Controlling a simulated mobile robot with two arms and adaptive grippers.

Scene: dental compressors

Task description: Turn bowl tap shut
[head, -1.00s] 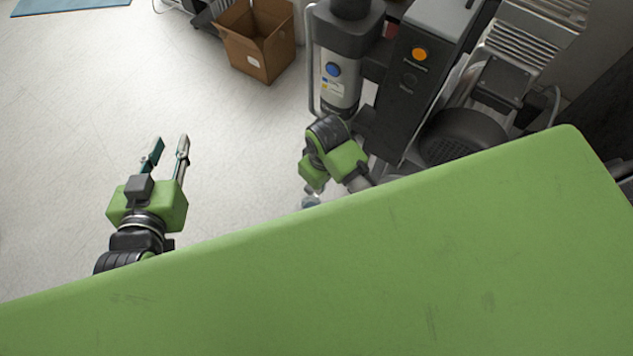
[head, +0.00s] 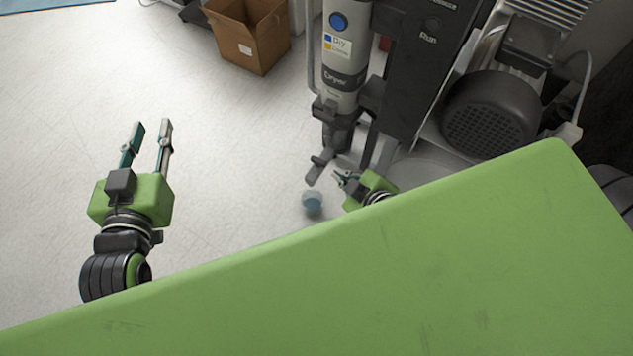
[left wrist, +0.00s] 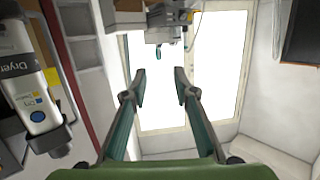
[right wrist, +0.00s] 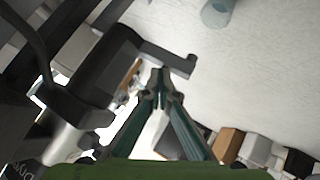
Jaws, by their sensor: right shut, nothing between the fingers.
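The dryer's bowl tap (head: 320,168) is a grey lever angled out below the dark bowl at the foot of the dryer column (head: 345,75). In the right wrist view the tap (right wrist: 172,58) is a grey bar with an upturned end, just beyond my fingertips. My right gripper (head: 343,179) is shut and empty, to the right of the tap and close to it. I cannot tell whether they touch. In the right wrist view its fingertips (right wrist: 160,78) meet. My left gripper (head: 150,126) is open and empty over the floor at left; its fingers (left wrist: 160,75) are spread in the left wrist view.
A small cup with bluish content (head: 312,203) stands on the floor below the tap. The black "Run" panel (head: 420,70) and a motor with a dark grille (head: 490,115) are right of the dryer. A cardboard box (head: 247,38) stands behind. The left floor is clear.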

